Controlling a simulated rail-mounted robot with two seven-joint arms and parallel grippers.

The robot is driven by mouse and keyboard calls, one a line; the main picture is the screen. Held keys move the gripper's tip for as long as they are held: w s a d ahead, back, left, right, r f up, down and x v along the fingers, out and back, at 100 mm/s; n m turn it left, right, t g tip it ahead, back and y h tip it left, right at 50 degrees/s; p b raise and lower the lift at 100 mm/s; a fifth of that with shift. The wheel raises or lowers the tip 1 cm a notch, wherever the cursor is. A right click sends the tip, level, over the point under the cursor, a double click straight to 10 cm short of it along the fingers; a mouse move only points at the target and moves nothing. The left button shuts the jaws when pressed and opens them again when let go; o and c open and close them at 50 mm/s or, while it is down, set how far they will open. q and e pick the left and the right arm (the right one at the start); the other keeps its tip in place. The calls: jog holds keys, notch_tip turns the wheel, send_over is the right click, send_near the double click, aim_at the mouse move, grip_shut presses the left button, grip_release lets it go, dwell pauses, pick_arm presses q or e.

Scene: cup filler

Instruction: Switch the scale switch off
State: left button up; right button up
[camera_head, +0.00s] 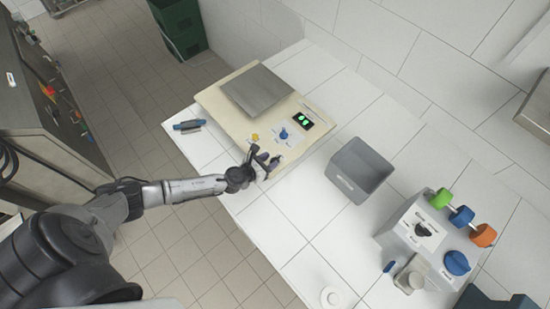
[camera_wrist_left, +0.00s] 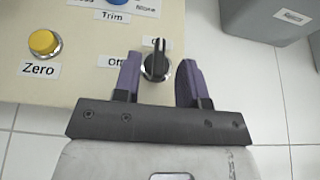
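The scale (camera_head: 232,122) is a cream box with a grey weighing plate (camera_head: 256,90) on the white table. Its display (camera_head: 303,119) shows green lit digits. The scale switch (camera_wrist_left: 157,60) is a black rotary knob on a silver base, with a partly covered "On" label above it and an "Off" label at its left. The knob's pointer stands upright in the left wrist view. My left gripper (camera_wrist_left: 160,82) is open, its two purple fingers on either side of the knob with gaps showing. In the head view the left gripper (camera_head: 262,163) is at the scale's front edge. My right gripper is not in view.
A yellow Zero button (camera_wrist_left: 44,42) and a blue Trim knob (camera_head: 284,134) are on the panel close by. A grey bin (camera_head: 360,170) stands right of the scale. A grey dispenser with coloured knobs (camera_head: 425,235) is farther right. A blue object (camera_head: 189,125) lies at the table's left.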

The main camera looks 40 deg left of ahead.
aim_at(274, 159)
pick_arm(q)
jog(key=shift+x, duration=1.7)
jog(key=shift+c, duration=0.4)
grip_shut()
